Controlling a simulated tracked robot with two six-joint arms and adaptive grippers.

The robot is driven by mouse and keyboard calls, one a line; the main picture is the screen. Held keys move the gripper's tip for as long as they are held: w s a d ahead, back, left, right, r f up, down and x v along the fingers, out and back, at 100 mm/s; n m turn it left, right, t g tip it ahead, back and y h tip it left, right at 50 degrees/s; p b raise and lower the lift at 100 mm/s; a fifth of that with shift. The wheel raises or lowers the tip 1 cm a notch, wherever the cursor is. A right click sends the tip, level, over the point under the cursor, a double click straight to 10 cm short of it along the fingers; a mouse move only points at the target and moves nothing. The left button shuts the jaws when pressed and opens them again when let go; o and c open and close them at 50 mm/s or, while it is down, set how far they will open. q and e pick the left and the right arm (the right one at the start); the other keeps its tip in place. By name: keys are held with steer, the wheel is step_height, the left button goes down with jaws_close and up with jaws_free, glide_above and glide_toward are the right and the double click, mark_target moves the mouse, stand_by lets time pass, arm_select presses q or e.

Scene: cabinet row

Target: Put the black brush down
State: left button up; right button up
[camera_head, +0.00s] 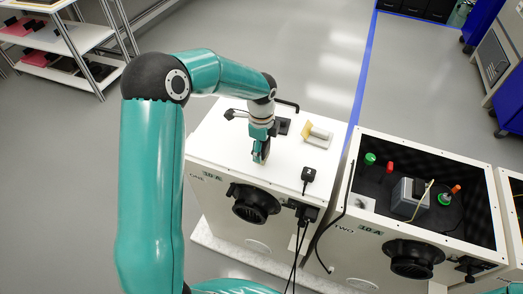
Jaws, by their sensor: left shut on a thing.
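My left gripper (262,153) reaches down over the white top of the cabinet marked ONE (215,140), near its front edge. It is shut on a small dark thing at its tips, which I take to be the black brush; the fingers hide most of it. I cannot tell whether it touches the cabinet top. My right gripper is out of view.
A yellow and white item (317,134) and a small black device (307,175) with a cable lie right of the gripper. The open-topped cabinet TWO (345,225) stands to the right, holding several coloured parts. A shelf rack (85,38) stands at upper left.

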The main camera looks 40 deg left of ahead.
arm_select(q)
steer(key=shift+f, duration=1.05)
steer(key=shift+f, duration=0.1)
steer(key=o, duration=1)
step_height(320, 180, up, 12)
steer(key=shift+r+b, duration=0.15)
steer(key=shift+b, duration=0.2)
